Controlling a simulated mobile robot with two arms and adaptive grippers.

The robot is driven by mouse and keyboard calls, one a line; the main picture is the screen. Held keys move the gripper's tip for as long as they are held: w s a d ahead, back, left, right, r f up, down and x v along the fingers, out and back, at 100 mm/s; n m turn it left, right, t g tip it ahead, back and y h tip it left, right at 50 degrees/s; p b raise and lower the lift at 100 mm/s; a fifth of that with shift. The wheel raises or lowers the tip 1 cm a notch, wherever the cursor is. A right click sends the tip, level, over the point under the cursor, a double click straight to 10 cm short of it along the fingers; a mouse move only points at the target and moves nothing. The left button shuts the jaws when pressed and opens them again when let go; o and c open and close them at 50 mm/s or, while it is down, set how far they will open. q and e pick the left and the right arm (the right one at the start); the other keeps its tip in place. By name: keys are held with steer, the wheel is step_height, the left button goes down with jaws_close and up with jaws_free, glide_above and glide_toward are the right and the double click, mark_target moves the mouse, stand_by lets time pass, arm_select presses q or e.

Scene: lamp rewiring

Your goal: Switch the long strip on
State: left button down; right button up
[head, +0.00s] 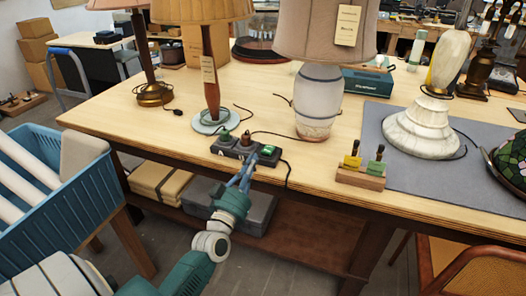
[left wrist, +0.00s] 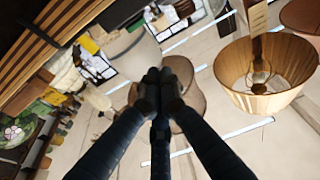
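A dark power strip (head: 240,148) lies along the front edge of the table. A green plug and a brown plug stand in its left and middle parts. A bright green piece (head: 268,150) is at its right end; I cannot tell for sure whether it is a lit switch. My left gripper (head: 246,168) is just in front of the strip, at the table edge; I cannot tell whether it touches. In the left wrist view its fingers (left wrist: 160,78) meet at the tips, with nothing seen between them. The strip is not seen there. My right gripper is not in view.
Lamps stand behind the strip, including a red-brown one (head: 212,75) and a white ceramic one (head: 318,100). A wooden block with two small tools (head: 361,174) is to the right, beside a grey mat (head: 400,112). Black cords run across the table (head: 120,115). A blue crate (head: 60,205) stands left.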

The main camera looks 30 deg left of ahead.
arm_select(q)
steer(key=p+x, duration=0.1)
steer(key=x, duration=0.9)
steer(key=f, duration=0.3)
steer(key=shift+s+d+b, duration=0.15)
steer(key=shift+s+b, duration=0.2)
steer(key=shift+b, duration=0.05)
steer(key=shift+s+f, duration=0.1)
steer(key=shift+f, duration=0.5)
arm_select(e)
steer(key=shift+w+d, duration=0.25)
